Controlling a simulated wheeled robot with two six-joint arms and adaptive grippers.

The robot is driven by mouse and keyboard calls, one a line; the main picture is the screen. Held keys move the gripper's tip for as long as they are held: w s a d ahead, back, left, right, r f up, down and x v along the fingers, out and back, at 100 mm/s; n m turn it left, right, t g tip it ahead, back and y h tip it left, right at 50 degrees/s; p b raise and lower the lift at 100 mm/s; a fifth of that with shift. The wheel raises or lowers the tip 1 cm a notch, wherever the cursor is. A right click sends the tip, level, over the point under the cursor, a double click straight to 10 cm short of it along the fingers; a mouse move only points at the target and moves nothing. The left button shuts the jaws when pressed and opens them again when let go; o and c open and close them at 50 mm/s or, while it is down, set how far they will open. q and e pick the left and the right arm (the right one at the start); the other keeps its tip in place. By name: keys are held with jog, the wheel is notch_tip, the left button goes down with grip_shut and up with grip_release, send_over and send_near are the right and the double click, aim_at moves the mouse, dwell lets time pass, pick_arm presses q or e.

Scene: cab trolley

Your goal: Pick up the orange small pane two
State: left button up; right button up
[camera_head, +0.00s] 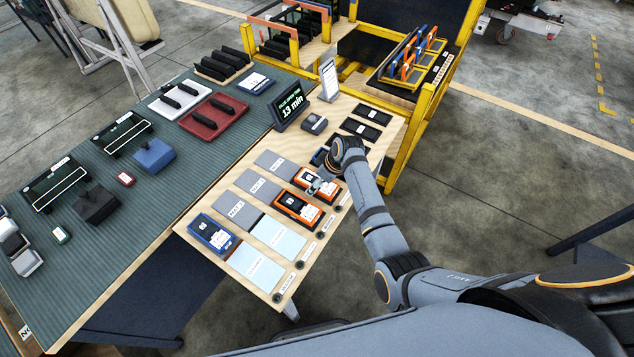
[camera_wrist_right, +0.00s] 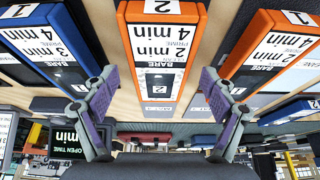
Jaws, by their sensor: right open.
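The orange small pane two (camera_wrist_right: 158,58), marked "2" and "BARE 2 min PRIME", is at the centre of the right wrist view. In the head view it (camera_head: 328,196) lies on the wooden board, partly hidden by my right gripper (camera_head: 320,184). My right gripper (camera_wrist_right: 161,85) is open, with one finger on each side of the pane. Nothing is clearly held between the fingers, and I cannot tell if they touch it. My left gripper is not in view.
Another orange pane (camera_head: 297,208), marked "1" in the wrist view (camera_wrist_right: 280,45), lies on one side. A blue pane (camera_wrist_right: 52,45) is on the other. Another blue pane (camera_head: 212,234) lies further left. A timer display (camera_head: 291,105) and yellow-framed trolley (camera_head: 398,150) stand beyond.

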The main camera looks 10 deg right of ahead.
jog(key=shift+w+f, duration=0.1)
jog(key=shift+f, duration=0.05)
jog(key=c, duration=1.4)
